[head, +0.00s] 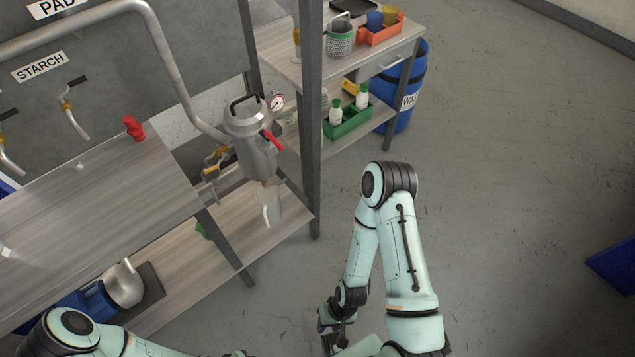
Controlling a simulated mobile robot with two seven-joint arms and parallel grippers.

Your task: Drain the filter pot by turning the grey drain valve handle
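The filter pot (248,140) is a metal cylinder with a black lid handle, fixed to a pipe beside the bench post. A red lever (273,141) sticks out of its right side and a pressure gauge (277,102) sits behind it. Below the pot hangs a pale grey lever (266,212), which looks like the drain valve handle. My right gripper (331,328) is low at the bottom centre, well below the pot and apart from it. Its fingers are small and partly hidden by my arm. My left arm enters at the bottom left; its gripper is out of frame.
A lower shelf (215,250) lies under the pot. A post (311,150) stands just right of the pot. A shelf cart (375,55) and blue drum (408,95) stand behind.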

